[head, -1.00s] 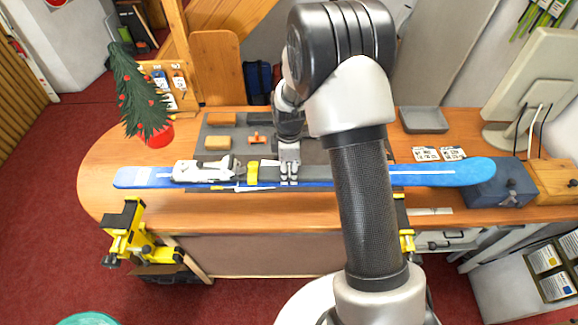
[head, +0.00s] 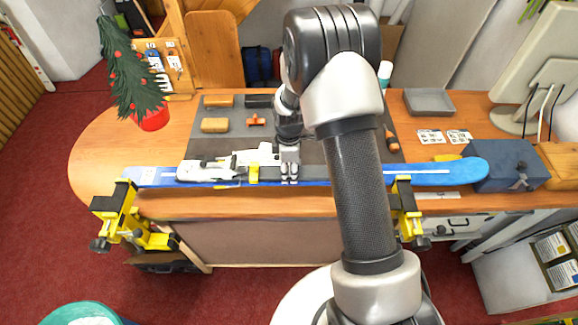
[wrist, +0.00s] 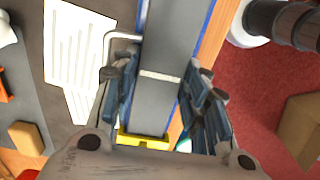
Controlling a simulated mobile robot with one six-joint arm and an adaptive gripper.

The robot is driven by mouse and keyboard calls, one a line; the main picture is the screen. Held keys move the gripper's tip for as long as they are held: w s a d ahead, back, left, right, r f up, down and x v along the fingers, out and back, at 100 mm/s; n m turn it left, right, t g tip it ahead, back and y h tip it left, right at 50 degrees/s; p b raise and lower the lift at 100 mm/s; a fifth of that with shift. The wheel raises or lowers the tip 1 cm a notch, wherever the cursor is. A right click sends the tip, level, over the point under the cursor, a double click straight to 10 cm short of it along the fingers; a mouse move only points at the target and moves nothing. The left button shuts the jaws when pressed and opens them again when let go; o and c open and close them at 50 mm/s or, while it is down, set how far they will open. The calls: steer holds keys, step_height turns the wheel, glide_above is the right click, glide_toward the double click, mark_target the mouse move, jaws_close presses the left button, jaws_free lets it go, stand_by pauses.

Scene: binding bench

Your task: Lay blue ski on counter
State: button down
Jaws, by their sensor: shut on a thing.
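The blue ski (head: 440,172) runs lengthwise along the front of the wooden counter (head: 95,150), roughly level. A white binding (head: 205,171) and a yellow piece (head: 253,173) sit on it left of my gripper. My gripper (head: 289,176) is shut on the ski near its middle. In the wrist view my gripper (wrist: 156,82) has a finger on each side of the ski's grey top (wrist: 165,40), with blue edges showing. Part of the ski is hidden behind my arm. I cannot tell whether its underside touches the counter.
Yellow-black vises stand at the counter's front, left (head: 125,210) and right (head: 405,205), overlapping the ski in view. A grey mat (head: 220,145) with blocks lies behind. A small tree (head: 135,75) stands left, a blue box (head: 508,168) at the ski's right end.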

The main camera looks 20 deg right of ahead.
steer(key=shift+w+f+b, duration=0.1)
steer(key=shift+f+b, duration=1.7)
steer(key=shift+f, duration=0.7)
steer(key=shift+f+b, duration=0.5)
steer(key=shift+f, duration=0.1)
steer(key=c, duration=1.3)
jaws_free()
steer(key=o, duration=0.5)
steer(key=shift+c, duration=0.2)
steer(key=shift+o, duration=0.5)
steer(key=shift+s+f, duration=0.1)
steer(key=shift+s, duration=0.1)
steer(key=o, duration=0.5)
steer(key=shift+c, duration=0.2)
